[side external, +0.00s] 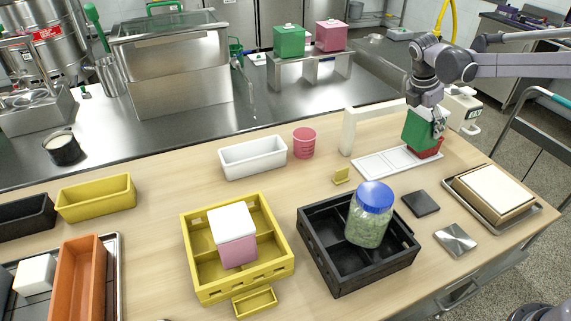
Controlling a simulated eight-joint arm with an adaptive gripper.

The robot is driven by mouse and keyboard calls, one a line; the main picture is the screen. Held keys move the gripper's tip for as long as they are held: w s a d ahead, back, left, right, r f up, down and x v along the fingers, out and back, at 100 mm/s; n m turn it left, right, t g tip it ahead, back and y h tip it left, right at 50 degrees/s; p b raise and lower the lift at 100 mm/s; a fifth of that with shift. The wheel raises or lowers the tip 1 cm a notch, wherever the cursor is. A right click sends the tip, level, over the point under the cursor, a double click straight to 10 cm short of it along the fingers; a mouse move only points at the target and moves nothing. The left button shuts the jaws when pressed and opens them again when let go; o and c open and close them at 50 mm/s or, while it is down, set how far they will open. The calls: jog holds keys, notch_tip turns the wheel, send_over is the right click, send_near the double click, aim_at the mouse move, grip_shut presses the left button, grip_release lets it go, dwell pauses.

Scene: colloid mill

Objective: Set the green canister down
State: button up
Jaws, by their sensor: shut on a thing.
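A green canister (418,130) is in my gripper (437,127) at the right back of the wooden table. The gripper points down and is shut on it, partly behind it in this view. The canister looks slightly tilted. Directly below and behind it is a red thing (430,153), partly hidden, at the right end of a white slotted tray (372,168). I cannot tell whether the canister touches the red thing. Another green canister (289,42) stands beside a pink one (330,37) on a metal riser at the back.
A white arch-like stand (349,132) is left of the held canister, and a white device (463,108) is right of it. In front are a black crate (338,275) with a blue-lidded jar (370,215), a dark square plate (420,203) and a box on a tray (498,190).

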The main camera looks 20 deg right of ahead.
jog(key=w+a+n+t+y, duration=0.1)
jog(key=w+a+n, duration=0.25)
jog(key=a, duration=0.65)
jog(key=w+a+n+t, duration=0.25)
jog(key=a+n, duration=0.25)
jog(key=a, duration=0.5)
jog(key=shift+g, duration=0.25)
jog(key=shift+w+a+f, duration=0.5)
jog(key=shift+a+f, duration=1.35)
jog(key=shift+a, duration=0.25)
jog(key=shift+w+a+f, duration=0.5)
jog(key=shift+a+f, duration=1.4)
jog(key=shift+a, duration=0.15)
jog(key=shift+w+a+f, duration=0.5)
jog(key=shift+a+f, duration=1.35)
jog(key=shift+a, duration=0.25)
jog(key=shift+f, duration=0.1)
jog(key=o, duration=1.8)
jog(key=shift+c, duration=0.2)
